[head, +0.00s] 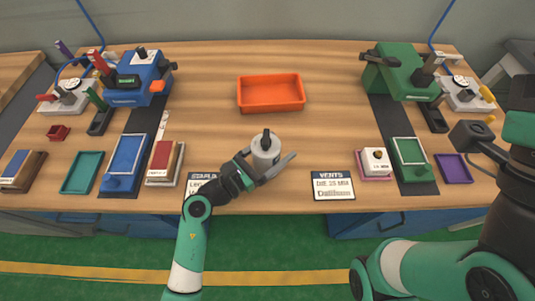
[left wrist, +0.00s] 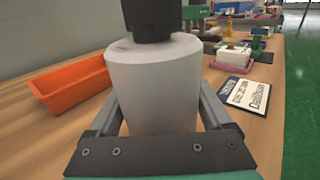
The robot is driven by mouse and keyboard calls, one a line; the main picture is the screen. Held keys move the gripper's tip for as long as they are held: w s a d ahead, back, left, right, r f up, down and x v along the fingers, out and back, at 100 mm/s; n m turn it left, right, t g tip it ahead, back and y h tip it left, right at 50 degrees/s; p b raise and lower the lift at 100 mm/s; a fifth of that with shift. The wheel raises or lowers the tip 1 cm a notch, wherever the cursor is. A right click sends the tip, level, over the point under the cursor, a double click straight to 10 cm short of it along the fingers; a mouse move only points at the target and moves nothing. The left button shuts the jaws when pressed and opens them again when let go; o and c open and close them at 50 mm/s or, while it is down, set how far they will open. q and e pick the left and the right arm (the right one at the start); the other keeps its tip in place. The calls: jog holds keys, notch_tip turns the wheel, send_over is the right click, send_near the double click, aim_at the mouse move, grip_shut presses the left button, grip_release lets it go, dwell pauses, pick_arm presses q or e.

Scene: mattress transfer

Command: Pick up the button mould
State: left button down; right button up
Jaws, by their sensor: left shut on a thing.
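The button mould (head: 266,152) is a light grey cylinder with a black knob on top, near the middle of the table in the head view. In the left wrist view the mould (left wrist: 155,85) stands upright and fills the middle, its top partly cut off by the frame. My left gripper (head: 268,168) is shut on the mould, with one finger on each side of it. Whether the mould's base touches the table is hard to tell. My right arm shows at the right edge of the head view, with its gripper (head: 471,135) over the right side; its fingers are unclear.
An orange tray (head: 271,107) lies behind the mould, empty. A "VENTS" card (head: 333,186) lies at the front edge, right of the mould. A blue machine (head: 139,80) stands at left and a green machine (head: 397,75) at right. The table's middle is otherwise clear.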

aim_at(276, 140)
pick_arm(q)
jog(key=shift+r, duration=0.25)
jog(key=shift+r+p, duration=0.3)
jog(key=shift+p, duration=0.05)
jog(key=r+p, duration=0.2)
jog(key=r, duration=0.1)
jog(key=r+p, duration=0.1)
jog(key=shift+s+r, duration=0.15)
jog(key=shift+s, duration=0.25)
jog(key=s+r+p, duration=0.1)
jog(key=r+p, duration=0.1)
jog(key=s+r+p, duration=0.2)
jog(key=shift+s+r+p, duration=0.1)
jog(key=shift+s+p, duration=0.15)
jog(key=shift+p, duration=0.05)
jog(key=s+r+p, duration=0.3)
jog(key=s+p, duration=0.1)
jog(key=s, duration=0.5)
jog(key=shift+s+a+r+p, duration=0.3)
jog(key=shift+s+p, duration=0.05)
jog(key=shift+w, duration=0.1)
